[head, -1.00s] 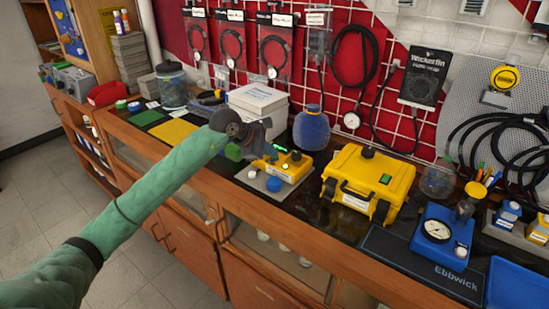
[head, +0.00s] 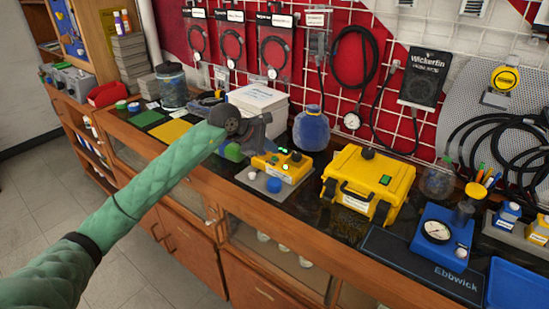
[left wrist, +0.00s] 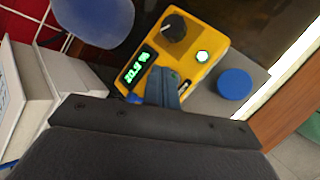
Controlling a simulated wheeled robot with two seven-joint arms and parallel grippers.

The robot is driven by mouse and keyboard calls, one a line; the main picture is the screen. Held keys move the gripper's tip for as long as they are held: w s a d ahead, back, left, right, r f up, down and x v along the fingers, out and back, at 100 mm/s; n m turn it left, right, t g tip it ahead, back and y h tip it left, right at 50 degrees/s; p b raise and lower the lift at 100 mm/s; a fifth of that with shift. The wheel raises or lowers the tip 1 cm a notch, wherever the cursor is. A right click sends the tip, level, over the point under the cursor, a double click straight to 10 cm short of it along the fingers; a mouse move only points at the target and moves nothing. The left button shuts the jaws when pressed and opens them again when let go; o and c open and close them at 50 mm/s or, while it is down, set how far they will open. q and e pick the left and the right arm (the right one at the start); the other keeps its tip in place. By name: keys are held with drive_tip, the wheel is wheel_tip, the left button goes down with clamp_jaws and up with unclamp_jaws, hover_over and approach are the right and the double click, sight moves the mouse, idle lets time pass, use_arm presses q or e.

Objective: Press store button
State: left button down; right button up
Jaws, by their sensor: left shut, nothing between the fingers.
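The yellow instrument (head: 270,161) sits on a grey plate on the bench in the head view. In the left wrist view the yellow instrument (left wrist: 211,43) has a black knob (left wrist: 174,27), a lit green display (left wrist: 135,69) and a round whitish button with a green glow (left wrist: 203,57). No label on that button is readable. My left gripper (head: 264,146) is beside the instrument's back left end, shut and empty. In the left wrist view its closed fingers (left wrist: 163,88) cover part of the instrument's near edge, apart from the button. My right gripper is out of view.
A blue round cap (head: 273,185) lies on the grey plate beside the instrument. A blue jar (head: 311,130) and white boxes (head: 258,100) stand behind. A yellow case (head: 368,182) stands to the right. The bench's front edge is close.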

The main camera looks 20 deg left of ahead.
use_arm(q)
wheel_tip(320, 180, up, 5)
drive_tip(key=shift+r+p, duration=0.1)
drive_tip(key=shift+p, duration=0.35)
idle(0.7)
